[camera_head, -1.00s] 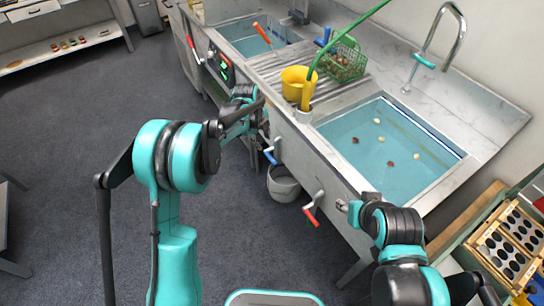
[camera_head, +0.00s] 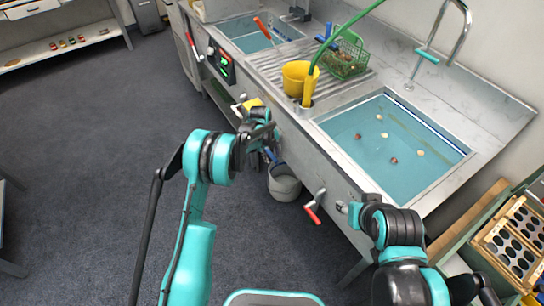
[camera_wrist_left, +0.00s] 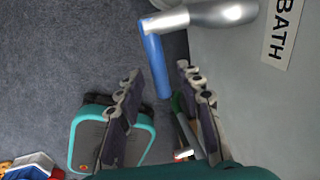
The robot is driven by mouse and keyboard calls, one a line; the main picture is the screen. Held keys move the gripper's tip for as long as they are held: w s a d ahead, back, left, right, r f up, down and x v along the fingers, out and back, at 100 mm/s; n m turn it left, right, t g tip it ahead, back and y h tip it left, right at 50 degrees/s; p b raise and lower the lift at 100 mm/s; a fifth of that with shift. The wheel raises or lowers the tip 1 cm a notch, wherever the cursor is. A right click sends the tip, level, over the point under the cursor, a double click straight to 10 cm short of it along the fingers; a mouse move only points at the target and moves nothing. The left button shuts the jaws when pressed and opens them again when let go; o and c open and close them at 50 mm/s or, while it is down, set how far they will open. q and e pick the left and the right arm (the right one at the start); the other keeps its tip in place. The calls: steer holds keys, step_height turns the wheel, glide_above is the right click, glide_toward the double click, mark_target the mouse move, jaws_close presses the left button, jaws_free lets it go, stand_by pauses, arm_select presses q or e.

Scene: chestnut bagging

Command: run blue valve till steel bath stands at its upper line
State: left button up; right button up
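The blue valve handle (camera_wrist_left: 155,60) hangs from a metal crank (camera_wrist_left: 205,16) in the left wrist view, just beyond my open fingers. A BATH label is on the panel beside it. In the head view my left gripper (camera_head: 262,128) is in front of the sink unit and hides most of this valve. My left gripper also shows in the wrist view (camera_wrist_left: 160,103), fingers apart with nothing between the tips. The steel bath (camera_head: 466,172), the right basin, holds water with several chestnuts; a blue line runs along its far wall. My right arm is folded at lower right, its gripper not visible.
A grey bucket (camera_head: 284,185) stands on the floor below. A yellow tub (camera_head: 296,76) and green basket (camera_head: 346,60) sit on the drainboard.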

arm_select(q)
jaws_close()
steer(key=shift+f, duration=0.1)
steer(key=t+y, duration=0.1)
steer(key=f+t, duration=0.1)
steer(key=shift+s+d+f+t+y, duration=0.2)
steer(key=shift+s+f+t+y, duration=0.05)
steer(key=shift+t+y, duration=0.15)
steer(key=shift+w+a+f+m+t+y, duration=0.1)
steer(key=shift+f+m+t+y, duration=0.1)
steer(key=shift+f+t+y, duration=0.45)
steer(key=shift+f+m+t+y, duration=0.25)
steer(key=shift+t+y, duration=0.2)
steer(key=shift+t, duration=0.4)
jaws_free()
